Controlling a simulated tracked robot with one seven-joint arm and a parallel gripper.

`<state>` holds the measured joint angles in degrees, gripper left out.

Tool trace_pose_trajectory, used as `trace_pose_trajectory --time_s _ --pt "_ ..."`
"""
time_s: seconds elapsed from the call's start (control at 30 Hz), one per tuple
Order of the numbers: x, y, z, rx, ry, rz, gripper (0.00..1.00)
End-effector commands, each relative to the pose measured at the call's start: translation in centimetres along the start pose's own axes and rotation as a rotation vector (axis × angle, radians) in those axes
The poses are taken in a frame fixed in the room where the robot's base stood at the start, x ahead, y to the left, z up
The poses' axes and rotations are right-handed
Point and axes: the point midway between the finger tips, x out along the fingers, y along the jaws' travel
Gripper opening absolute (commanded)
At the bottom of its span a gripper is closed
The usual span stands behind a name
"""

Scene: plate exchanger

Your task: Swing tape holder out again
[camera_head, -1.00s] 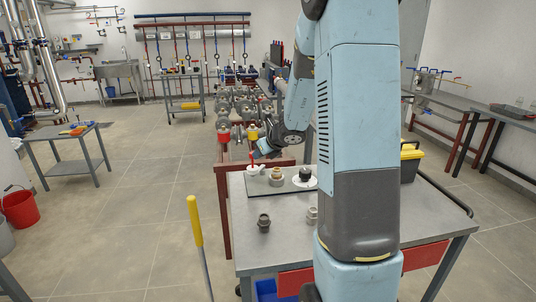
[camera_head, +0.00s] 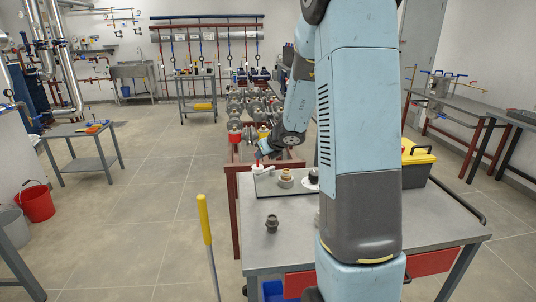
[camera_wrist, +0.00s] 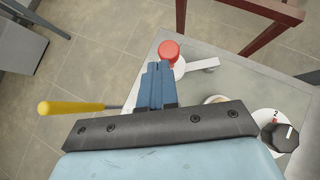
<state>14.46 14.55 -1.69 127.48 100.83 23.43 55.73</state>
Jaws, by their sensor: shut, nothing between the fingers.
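A white part (camera_wrist: 198,66) with a red round knob (camera_wrist: 168,51) and a short side arm lies near the edge of a grey plate on the table. It also shows in the head view (camera_head: 261,169), small, at the plate's left end. I cannot tell for certain whether this is the tape holder. My gripper (camera_wrist: 158,68) has its blue fingers shut and empty. The fingertips appear just beside the red knob; whether they touch it is unclear. In the head view my gripper (camera_head: 267,149) is over the same white part.
A brass-coloured fitting (camera_head: 286,178) and a black-knobbed white dial (camera_wrist: 279,137) share the plate. A dark fitting (camera_head: 272,223) stands on the table (camera_head: 262,252). A yellow-handled pole (camera_head: 205,220) rises left of the table. A black-yellow toolbox (camera_head: 417,165) stands at right.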

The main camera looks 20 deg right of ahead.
Motion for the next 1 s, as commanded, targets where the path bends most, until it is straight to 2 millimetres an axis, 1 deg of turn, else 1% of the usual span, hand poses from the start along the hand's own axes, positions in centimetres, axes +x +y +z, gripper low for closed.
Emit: trace_pose_trajectory --time_s 0.27,0.47,0.57,0.6,1.0 --pt "-0.2 0.0 -0.1 0.000 0.000 0.000 0.00" --pt "-1.4 0.2 -1.4 0.003 -0.001 -0.002 0.00" --pt "-2.4 0.4 -2.4 0.003 0.001 -0.003 0.00" --pt "-3.0 0.5 -2.1 0.000 -0.003 -0.003 0.00" --pt "-8.7 1.2 -2.1 0.001 -0.002 -0.004 0.00"
